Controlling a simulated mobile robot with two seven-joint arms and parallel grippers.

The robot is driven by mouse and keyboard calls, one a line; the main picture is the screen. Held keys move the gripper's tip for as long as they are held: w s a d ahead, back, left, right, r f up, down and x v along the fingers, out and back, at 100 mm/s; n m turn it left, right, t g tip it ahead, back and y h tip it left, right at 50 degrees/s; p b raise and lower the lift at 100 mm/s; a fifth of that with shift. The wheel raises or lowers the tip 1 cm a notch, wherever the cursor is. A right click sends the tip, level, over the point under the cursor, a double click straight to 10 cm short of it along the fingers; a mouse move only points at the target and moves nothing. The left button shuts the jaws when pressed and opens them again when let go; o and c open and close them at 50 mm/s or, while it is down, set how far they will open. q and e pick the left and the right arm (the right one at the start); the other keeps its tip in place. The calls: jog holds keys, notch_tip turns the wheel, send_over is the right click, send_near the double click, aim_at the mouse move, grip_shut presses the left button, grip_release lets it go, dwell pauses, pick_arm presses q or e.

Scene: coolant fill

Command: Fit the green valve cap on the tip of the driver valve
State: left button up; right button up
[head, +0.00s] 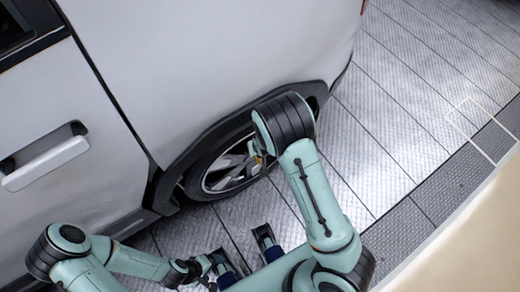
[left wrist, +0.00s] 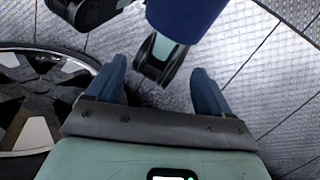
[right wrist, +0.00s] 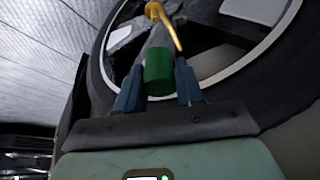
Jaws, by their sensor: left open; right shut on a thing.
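The green valve cap (right wrist: 158,74) sits between the fingers of my right gripper (right wrist: 160,66), which is shut on it. The driver valve (right wrist: 166,24) is a bent, gold-coloured stem at the wheel, just beyond the cap in the right wrist view. Its lower end lies close to the cap and right finger; I cannot tell whether they touch. In the head view my right arm hides most of the right gripper and the valve. My left gripper (left wrist: 160,76) is open and empty above the floor; it also shows low in the head view (head: 212,265).
The metal plate floor (head: 385,130) is clear to the right. My own base parts stand near the left gripper.

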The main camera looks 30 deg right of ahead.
aim_at(260, 160)
pick_arm(q)
jog(key=shift+r, duration=0.1)
jog(key=shift+t, duration=0.4)
jog(key=shift+w+f+b, duration=0.3)
jog(key=shift+f+b, duration=0.3)
jog(key=shift+b, duration=0.15)
jog(key=shift+w+f+b, duration=0.25)
jog(key=shift+f+b, duration=0.4)
jog(key=shift+b, duration=0.05)
jog(key=shift+w+f+b, duration=0.3)
jog(key=shift+f+b, duration=0.3)
jog(key=shift+b, duration=0.15)
pick_arm(e)
jog(key=shift+f, duration=2.9)
pick_arm(q)
jog(key=shift+r, duration=0.25)
jog(key=shift+s+f+b, duration=0.15)
jog(key=shift+f+b, duration=0.65)
jog(key=shift+f, duration=0.35)
pick_arm(e)
jog(key=shift+f, duration=1.4)
pick_arm(q)
jog(key=shift+r, duration=0.15)
pick_arm(e)
jog(key=shift+r, duration=0.1)
jog(key=shift+r+p, duration=0.95)
jog(key=shift+r, duration=0.15)
pick_arm(q)
jog(key=shift+r, duration=0.9)
jog(key=shift+r, duration=0.15)
